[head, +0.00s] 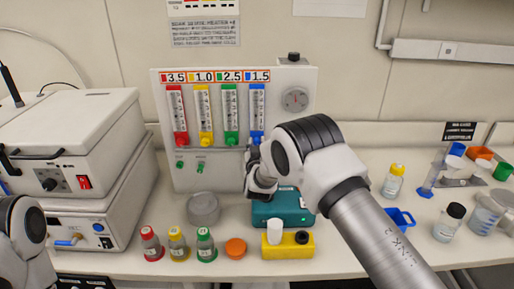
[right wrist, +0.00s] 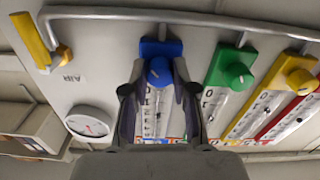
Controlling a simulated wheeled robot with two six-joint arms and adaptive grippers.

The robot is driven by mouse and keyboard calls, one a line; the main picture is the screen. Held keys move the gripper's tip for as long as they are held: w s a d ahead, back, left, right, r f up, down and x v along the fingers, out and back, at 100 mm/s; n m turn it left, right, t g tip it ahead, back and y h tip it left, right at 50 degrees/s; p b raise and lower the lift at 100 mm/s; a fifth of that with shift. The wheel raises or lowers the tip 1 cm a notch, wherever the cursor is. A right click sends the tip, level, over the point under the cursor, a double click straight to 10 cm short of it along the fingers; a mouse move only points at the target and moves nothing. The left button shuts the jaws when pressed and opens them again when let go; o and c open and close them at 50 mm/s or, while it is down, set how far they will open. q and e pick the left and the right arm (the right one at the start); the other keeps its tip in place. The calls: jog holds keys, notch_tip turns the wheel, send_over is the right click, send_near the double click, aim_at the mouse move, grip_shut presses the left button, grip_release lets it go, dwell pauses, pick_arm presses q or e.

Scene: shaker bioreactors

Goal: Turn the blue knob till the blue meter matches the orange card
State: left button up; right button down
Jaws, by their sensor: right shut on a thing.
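The blue meter (head: 257,101) is the rightmost of several coloured meters on the upright panel. The orange-edged card (head: 257,76) above it reads 1.5. The blue knob (right wrist: 160,71) is at the end of the blue meter in the right wrist view, which shows the panel upside down. My right gripper (head: 253,160) is at the foot of the blue meter and hides the knob in the head view. Its two fingers are closed on the knob's sides. The meter's float level is too small to read. My left gripper is out of view.
Green (right wrist: 231,76) and yellow (right wrist: 300,82) knobs sit beside the blue one. A round gauge (head: 295,99) is on the panel's right. A teal box (head: 292,207) and a yellow block (head: 287,248) stand below my right arm. Small bottles stand at the front left.

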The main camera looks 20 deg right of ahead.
jog(key=n+b, duration=0.3)
jog(key=shift+f, duration=0.25)
jog(key=shift+r+n+b, duration=0.2)
jog(key=shift+n+b, duration=0.7)
jog(key=shift+n, duration=0.5)
jog(key=c, duration=1.2)
grip_release()
jog(key=shift+o, duration=1.4)
jog(key=shift+w+d, duration=0.1)
jog(key=shift+w+f, duration=0.1)
jog(key=shift+f, duration=0.05)
jog(key=v, duration=1.2)
